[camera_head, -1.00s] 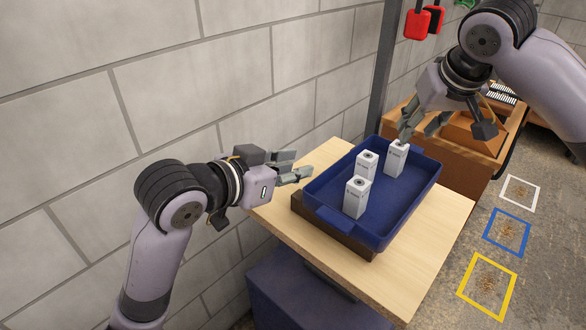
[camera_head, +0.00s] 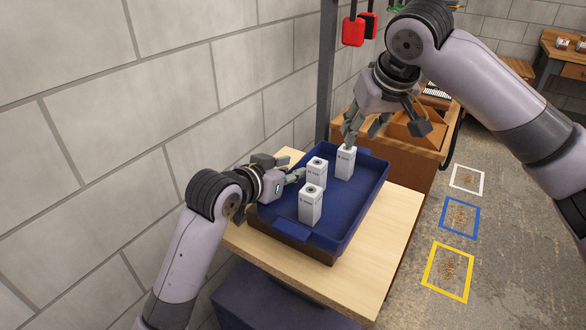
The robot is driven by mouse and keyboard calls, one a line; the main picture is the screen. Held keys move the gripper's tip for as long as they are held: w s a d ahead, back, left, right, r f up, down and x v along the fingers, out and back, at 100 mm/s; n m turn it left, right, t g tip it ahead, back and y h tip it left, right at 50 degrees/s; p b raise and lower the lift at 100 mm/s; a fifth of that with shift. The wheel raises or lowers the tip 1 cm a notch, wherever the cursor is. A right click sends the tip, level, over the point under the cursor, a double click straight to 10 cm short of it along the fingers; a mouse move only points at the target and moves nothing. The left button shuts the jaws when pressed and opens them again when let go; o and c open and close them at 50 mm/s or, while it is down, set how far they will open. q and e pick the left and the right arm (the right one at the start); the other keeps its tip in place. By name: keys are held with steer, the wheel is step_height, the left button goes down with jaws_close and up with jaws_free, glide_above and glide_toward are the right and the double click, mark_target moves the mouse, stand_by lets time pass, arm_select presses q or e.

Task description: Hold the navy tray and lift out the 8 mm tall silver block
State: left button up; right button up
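The navy tray (camera_head: 347,232) sits on a light wooden table. Three silver-white blocks stand upright in it: a near one (camera_head: 310,207), a middle one (camera_head: 316,174) and a far one (camera_head: 345,165). Each has a dark round mark on top and small print on its side, too small to read. My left gripper (camera_head: 293,170) is at the tray's left rim, fingers apart; whether they touch the rim I cannot tell. My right gripper (camera_head: 362,136) is over the far block, fingers apart, one fingertip close to the block's top. Contact is unclear.
A block wall runs along the left, with a dark post (camera_head: 328,75) behind the tray. Red items (camera_head: 353,31) hang beside the post. White (camera_head: 467,178), blue (camera_head: 460,217) and yellow (camera_head: 448,271) frames mark the floor at right. The table's right part is bare.

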arm_select(q)
steer(key=shift+x, duration=0.9)
jaws_close()
